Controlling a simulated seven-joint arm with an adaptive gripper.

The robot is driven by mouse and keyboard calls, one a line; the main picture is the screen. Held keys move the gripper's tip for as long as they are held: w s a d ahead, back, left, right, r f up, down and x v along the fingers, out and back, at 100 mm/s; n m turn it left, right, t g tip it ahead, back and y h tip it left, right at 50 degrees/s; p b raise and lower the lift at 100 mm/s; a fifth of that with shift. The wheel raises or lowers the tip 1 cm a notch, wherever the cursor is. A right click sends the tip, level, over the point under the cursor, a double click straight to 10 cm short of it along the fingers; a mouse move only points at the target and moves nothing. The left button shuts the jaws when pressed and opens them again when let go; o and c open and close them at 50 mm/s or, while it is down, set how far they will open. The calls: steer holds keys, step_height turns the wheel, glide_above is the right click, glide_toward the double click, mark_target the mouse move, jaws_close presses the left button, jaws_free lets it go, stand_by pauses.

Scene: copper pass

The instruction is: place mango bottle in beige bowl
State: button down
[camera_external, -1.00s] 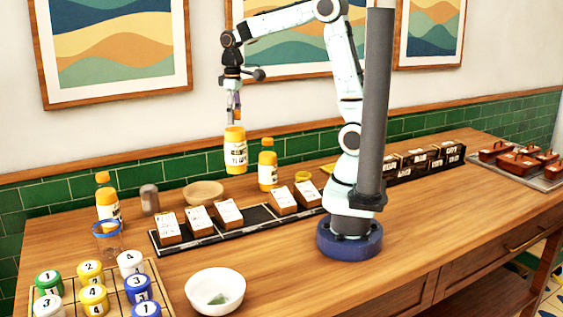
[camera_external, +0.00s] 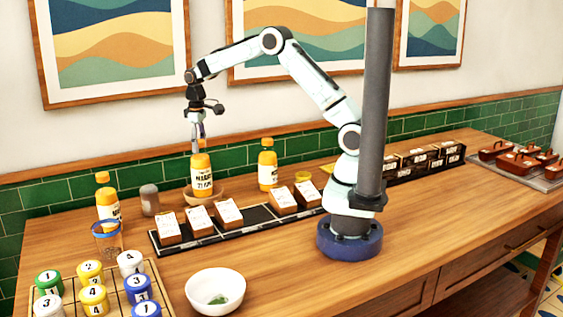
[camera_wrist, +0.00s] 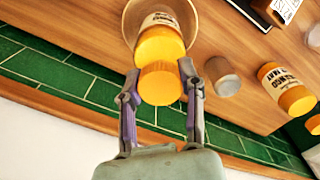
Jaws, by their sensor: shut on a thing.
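The mango bottle (camera_external: 202,182), yellow-orange with a white label and orange cap, is upright in my gripper (camera_external: 198,150). My gripper is shut on its cap. The beige bowl (camera_external: 222,190) is mostly hidden behind the bottle in the outside view. In the wrist view, the bottle (camera_wrist: 160,45) is between the fingers of my gripper (camera_wrist: 160,85), with its base over the inside of the bowl (camera_wrist: 131,22). I cannot tell whether the base touches the bowl.
Two similar bottles stand at the left (camera_external: 107,205) and right (camera_external: 268,170). A grey shaker (camera_external: 150,200) stands left of the bowl. A black tray with white-labelled boxes (camera_external: 200,218) lies in front. A white bowl (camera_external: 215,292) is near the front edge.

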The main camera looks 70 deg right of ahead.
mark_target(201, 168)
steer(key=shift+f, duration=1.15)
steer(key=shift+f, duration=0.15)
steer(key=c, duration=0.7)
jaws_free()
